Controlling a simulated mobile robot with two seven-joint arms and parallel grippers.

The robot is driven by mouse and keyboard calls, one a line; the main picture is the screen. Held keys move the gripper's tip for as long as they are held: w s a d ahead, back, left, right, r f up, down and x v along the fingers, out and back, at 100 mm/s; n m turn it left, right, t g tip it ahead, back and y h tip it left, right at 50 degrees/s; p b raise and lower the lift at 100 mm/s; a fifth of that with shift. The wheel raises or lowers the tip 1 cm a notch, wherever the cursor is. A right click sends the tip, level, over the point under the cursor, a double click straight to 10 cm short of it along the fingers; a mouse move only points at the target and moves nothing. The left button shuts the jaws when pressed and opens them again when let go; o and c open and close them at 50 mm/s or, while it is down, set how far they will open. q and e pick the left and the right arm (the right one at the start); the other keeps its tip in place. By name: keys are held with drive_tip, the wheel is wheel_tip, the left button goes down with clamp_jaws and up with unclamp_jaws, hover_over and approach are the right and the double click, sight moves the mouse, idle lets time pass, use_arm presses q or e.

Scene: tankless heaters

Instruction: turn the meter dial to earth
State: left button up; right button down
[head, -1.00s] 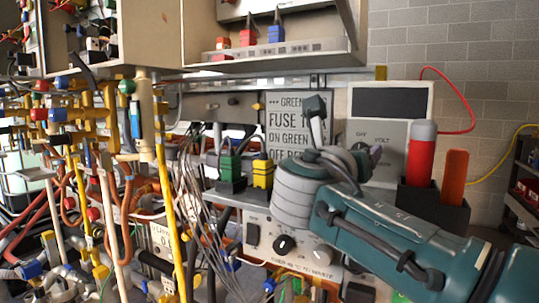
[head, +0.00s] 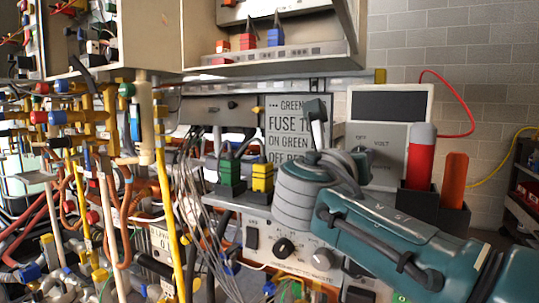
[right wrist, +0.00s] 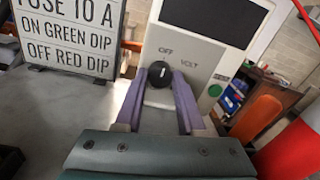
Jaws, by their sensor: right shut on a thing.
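The meter is a pale upright box with a dark blank screen, and its body (head: 411,103) stands behind my right arm in the head view. Its face (right wrist: 200,75) fills the upper middle of the right wrist view, with OFF and VOLT printed above the dial. The round black dial (right wrist: 160,74) carries a small light mark near its top. My right gripper (right wrist: 162,80) has its two purple fingers on either side of the dial, shut on it. In the head view my right wrist hides the dial. My left gripper is not in view.
A fuse sign (head: 292,130) stands left of the meter. A black holder (head: 436,212) with a red cylinder (head: 421,160) and an orange piece (head: 454,180) stands at its right. A control panel (head: 262,222) sits below. Dense pipes and wires crowd the left.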

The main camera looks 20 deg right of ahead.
drive_tip(key=shift+m, duration=1.4)
drive_tip(key=m, duration=0.2)
drive_tip(key=shift+m, duration=0.3)
drive_tip(key=m, duration=0.3)
drive_tip(key=shift+m+y, duration=0.3)
drive_tip(key=m, duration=0.2)
drive_tip(key=shift+m+b, duration=0.3)
drive_tip(key=shift+b, duration=0.05)
drive_tip(key=m+b, duration=0.2)
drive_tip(key=m, duration=0.3)
drive_tip(key=m+b, duration=0.3)
drive_tip(key=m, duration=0.1)
drive_tip(key=shift+s+m+t+y, duration=0.1)
drive_tip(key=shift+m+t+y, duration=0.3)
drive_tip(key=shift+m+b, duration=0.45)
drive_tip(key=shift+m, duration=0.25)
